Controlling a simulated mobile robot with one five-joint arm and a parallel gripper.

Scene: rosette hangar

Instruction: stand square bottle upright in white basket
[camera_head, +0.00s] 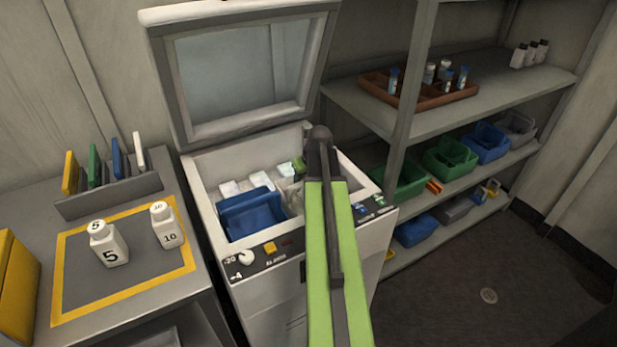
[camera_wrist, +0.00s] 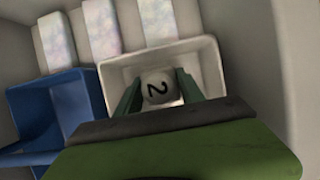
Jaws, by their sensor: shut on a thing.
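In the wrist view, my gripper (camera_wrist: 158,84) is shut on a white bottle (camera_wrist: 160,90) whose round cap bears a black "2". I see the bottle from above, and its body is mostly hidden below the cap. The bottle is within the outline of the white basket (camera_wrist: 208,72), between its walls. I cannot tell whether its base touches the basket floor. In the head view, the white basket (camera_head: 293,197) is in the open chest, largely hidden by my arm. The bottle and the gripper's fingertips cannot be made out there.
A blue basket (camera_head: 250,213) stands left of the white one, with pale packs (camera_wrist: 101,28) behind both. The chest lid (camera_head: 240,75) is open. Two white bottles, marked 5 (camera_head: 109,246) and 10 (camera_head: 168,227), stand on the left counter. Shelves (camera_head: 480,110) stand at right.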

